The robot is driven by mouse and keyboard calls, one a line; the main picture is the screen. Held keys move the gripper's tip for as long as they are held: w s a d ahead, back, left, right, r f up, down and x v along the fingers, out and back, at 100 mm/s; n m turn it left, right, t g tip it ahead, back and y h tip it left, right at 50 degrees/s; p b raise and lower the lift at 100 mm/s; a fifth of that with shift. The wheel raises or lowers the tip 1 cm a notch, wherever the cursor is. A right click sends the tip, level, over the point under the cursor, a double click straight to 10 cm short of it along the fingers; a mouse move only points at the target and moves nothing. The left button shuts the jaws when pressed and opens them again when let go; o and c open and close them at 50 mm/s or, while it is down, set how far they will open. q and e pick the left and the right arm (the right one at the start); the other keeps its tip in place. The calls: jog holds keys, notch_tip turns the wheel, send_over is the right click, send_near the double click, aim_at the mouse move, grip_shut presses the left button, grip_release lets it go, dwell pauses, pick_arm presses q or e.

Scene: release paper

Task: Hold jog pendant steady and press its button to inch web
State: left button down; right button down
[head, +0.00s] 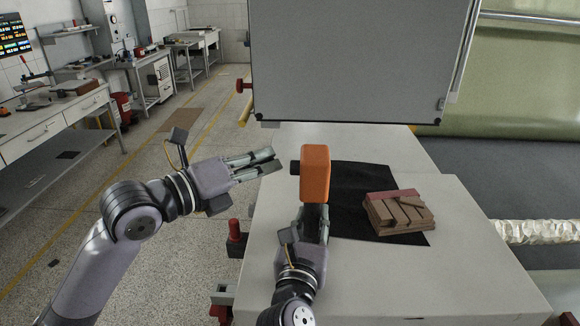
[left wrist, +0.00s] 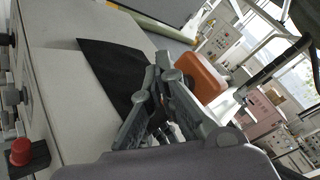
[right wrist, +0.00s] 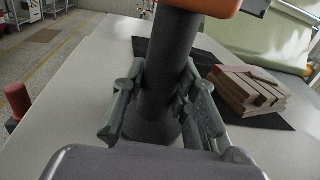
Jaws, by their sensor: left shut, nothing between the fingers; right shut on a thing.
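The jog pendant (head: 315,172) has an orange head on a dark grey handle and stands upright over the pale table. A small dark button (head: 295,167) sticks out of its left side in the head view. My right gripper (head: 318,222) is shut on the handle, which shows between its fingers in the right wrist view (right wrist: 163,80). My left gripper (head: 272,162) is shut and empty, with its fingertips just left of the button and a small gap apparent. The orange head also shows beyond the fingers in the left wrist view (left wrist: 203,78).
A red knob (head: 234,228) stands at the table's left edge. A large grey panel (head: 350,60) rises behind.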

pick_arm(q)
jog(key=shift+d, duration=0.15)
dwell(0.4)
jog(key=shift+d, duration=0.25)
jog(key=shift+d, duration=0.55)
dwell(3.8)
jog(key=shift+a, duration=0.95)
jog(key=shift+a, duration=2.55)
